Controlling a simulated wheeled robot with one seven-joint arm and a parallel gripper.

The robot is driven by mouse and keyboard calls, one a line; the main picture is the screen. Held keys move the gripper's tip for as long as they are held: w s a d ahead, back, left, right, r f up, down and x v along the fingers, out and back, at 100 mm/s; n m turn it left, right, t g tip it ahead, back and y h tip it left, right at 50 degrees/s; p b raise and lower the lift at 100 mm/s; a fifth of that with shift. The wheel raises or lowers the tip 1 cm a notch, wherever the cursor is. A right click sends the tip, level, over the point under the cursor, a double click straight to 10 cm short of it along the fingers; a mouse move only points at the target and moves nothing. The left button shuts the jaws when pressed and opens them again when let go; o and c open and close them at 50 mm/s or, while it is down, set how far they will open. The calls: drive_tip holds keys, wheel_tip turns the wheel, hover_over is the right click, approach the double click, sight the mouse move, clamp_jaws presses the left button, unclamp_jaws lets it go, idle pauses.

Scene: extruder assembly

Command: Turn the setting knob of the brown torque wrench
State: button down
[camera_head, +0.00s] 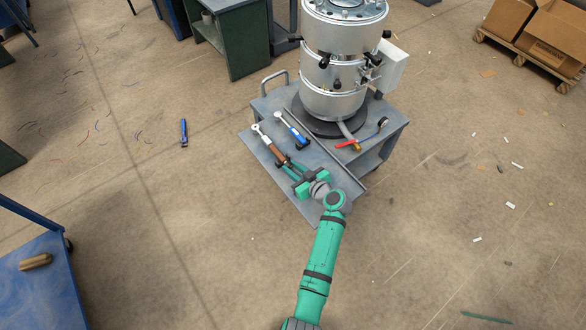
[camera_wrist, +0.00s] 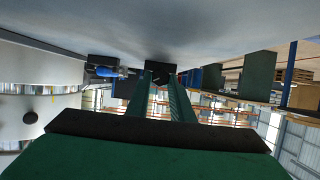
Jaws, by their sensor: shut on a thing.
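The brown torque wrench (camera_head: 272,147) lies slanted on the grey cart's left part, its silver ratchet head at the upper left. Its lower right end, with the setting knob, meets my gripper (camera_head: 287,164). My green gripper is low over the cart top, in line with the wrench, and shut on the knob end. The fingers hide the knob in the head view. In the wrist view my fingers (camera_wrist: 160,90) run to a black block (camera_wrist: 158,70) at the wrench's end; the knob itself cannot be made out.
A blue torque wrench (camera_head: 291,130) lies beside the brown one; it also shows in the wrist view (camera_wrist: 106,71). A large silver extruder cylinder (camera_head: 335,75) stands behind, with a red-handled valve (camera_head: 346,143) at its foot. The cart's front left top (camera_head: 265,157) is bare.

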drive_tip(key=shift+a, duration=0.1)
drive_tip(key=c, duration=1.5)
unclamp_jaws()
drive_tip(key=shift+c, duration=0.2)
drive_tip(key=v, duration=1)
drive_tip(key=shift+s+d+r, duration=0.1)
drive_tip(key=shift+s+d, duration=0.15)
